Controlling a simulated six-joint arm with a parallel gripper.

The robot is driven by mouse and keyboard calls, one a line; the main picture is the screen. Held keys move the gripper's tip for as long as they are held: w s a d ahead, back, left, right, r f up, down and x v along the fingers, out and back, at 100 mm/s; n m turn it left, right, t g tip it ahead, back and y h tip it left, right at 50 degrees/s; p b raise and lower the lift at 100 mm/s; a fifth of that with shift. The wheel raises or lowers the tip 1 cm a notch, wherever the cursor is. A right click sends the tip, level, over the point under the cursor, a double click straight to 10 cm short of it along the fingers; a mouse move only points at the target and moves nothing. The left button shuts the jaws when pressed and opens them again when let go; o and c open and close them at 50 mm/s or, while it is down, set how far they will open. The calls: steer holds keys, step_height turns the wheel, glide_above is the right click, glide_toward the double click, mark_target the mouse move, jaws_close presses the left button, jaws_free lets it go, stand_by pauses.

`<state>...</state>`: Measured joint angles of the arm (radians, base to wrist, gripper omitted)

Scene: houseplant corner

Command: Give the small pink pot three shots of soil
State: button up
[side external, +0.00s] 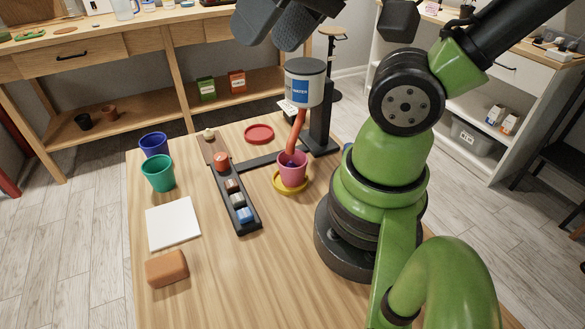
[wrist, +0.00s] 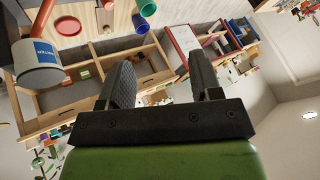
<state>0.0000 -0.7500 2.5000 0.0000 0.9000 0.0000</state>
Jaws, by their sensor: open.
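The small pink pot (side external: 291,168) stands upright on a yellow saucer (side external: 290,187) near the middle of the table, in the side view. An orange-red tube (side external: 297,131) slants down to it from a white container (side external: 304,88) labelled WATER, on a dark stand (side external: 320,128). The pot's contents are hard to make out. A black strip (side external: 249,224) left of the pot carries a round red piece (side external: 221,161) and several small blocks. My gripper (side external: 272,28) is high above the table's back edge, open and empty. The wrist view shows its fingers (wrist: 165,78) apart, with the container (wrist: 38,58) at left.
A blue pot (side external: 154,145) and a green pot (side external: 159,173) stand at the table's left. A white square (side external: 173,223) and a brown block (side external: 167,268) lie in front of them. A red saucer (side external: 259,134) lies behind. A wooden bench (side external: 100,50) stands beyond. The front tabletop is clear.

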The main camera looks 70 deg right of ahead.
jaws_close()
stand_by(1.8)
